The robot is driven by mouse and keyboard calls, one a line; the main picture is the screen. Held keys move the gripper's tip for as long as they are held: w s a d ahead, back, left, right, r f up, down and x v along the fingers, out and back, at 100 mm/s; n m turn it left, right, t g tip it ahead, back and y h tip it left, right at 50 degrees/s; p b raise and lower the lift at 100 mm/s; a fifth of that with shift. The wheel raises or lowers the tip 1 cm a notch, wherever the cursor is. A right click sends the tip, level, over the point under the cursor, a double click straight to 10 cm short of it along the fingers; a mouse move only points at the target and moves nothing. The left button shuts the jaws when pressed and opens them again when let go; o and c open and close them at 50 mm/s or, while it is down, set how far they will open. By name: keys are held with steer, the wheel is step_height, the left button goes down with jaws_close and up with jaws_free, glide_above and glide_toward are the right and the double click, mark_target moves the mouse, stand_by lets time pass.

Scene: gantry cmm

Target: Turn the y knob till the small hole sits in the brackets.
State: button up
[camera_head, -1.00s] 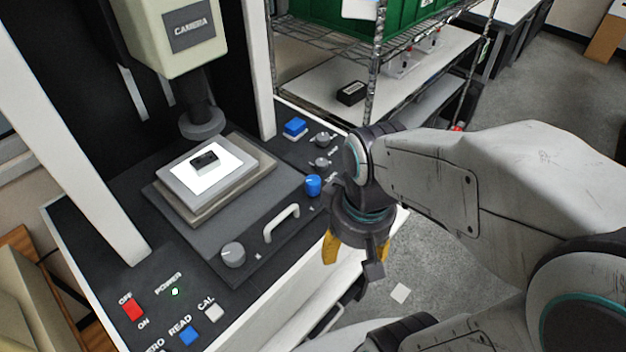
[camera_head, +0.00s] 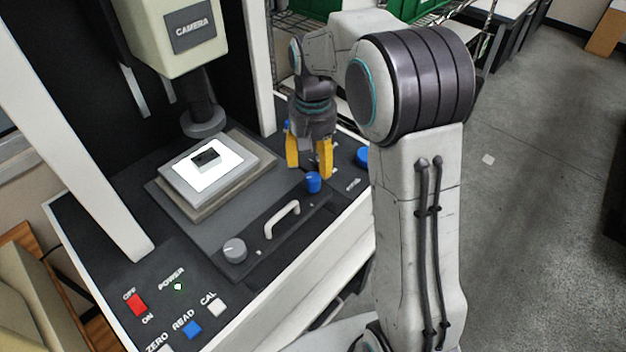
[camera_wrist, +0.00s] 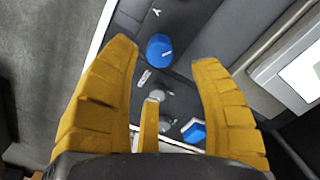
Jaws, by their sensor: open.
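The y knob (camera_wrist: 159,47) is a round blue knob with a white pointer line; a white Y is printed beside it in the wrist view. In the head view it appears to be the blue knob (camera_head: 313,182) at the stage's front right corner. My gripper (camera_head: 309,170) points down over the panel, just behind this knob. Its yellow fingers are apart and empty; in the wrist view the knob shows in the gap between them. A small dark part (camera_head: 206,158) lies on the lit white stage plate (camera_head: 222,175). The small hole and the brackets cannot be made out.
A blue square button (camera_wrist: 195,130) and grey knobs (camera_wrist: 158,95) sit near the blue knob. A white handle (camera_head: 283,220) and grey dial (camera_head: 234,250) are on the stage front. A blue round thing (camera_head: 362,157) is partly behind my arm. The camera column (camera_head: 203,115) stands over the stage.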

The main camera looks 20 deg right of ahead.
mark_target(313, 177)
steer(key=shift+f, duration=3.6)
steer(key=shift+o, duration=0.2)
jaws_close()
